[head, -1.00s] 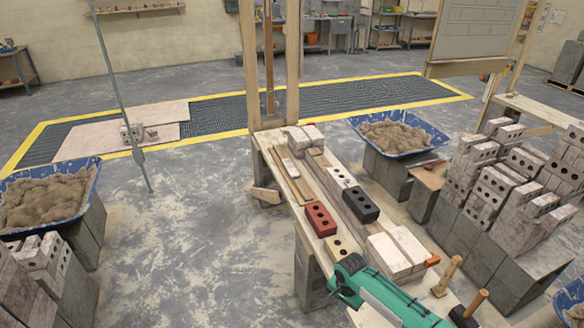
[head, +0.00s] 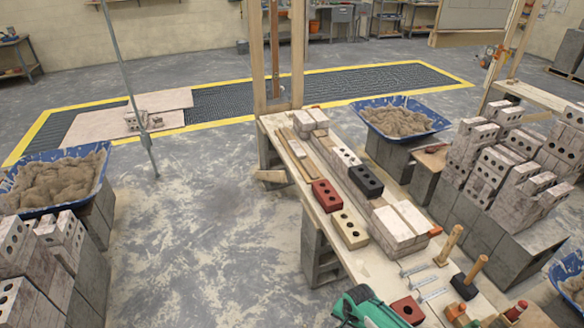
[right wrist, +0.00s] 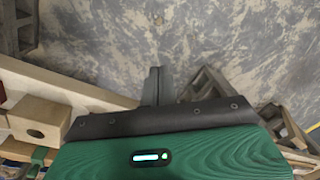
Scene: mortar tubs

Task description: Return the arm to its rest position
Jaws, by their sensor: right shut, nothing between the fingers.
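My right gripper (right wrist: 157,72) shows in the right wrist view. Its two dark fingers are together with nothing between them, in front of the green housing, with grey stained floor beyond. In the head view a green part of my right arm (head: 366,308) shows at the bottom edge, beside the near end of the wooden bench (head: 357,262). The rest of this arm is cut off by the picture's edge. My left gripper is in neither view.
The bench carries a red brick (head: 327,195), a black brick (head: 366,181), pale bricks and tools. Blue mortar tubs stand at left (head: 103,180) and right (head: 440,124) on blocks. Brick stacks (head: 490,165) stand at right. Floor left of the bench is clear.

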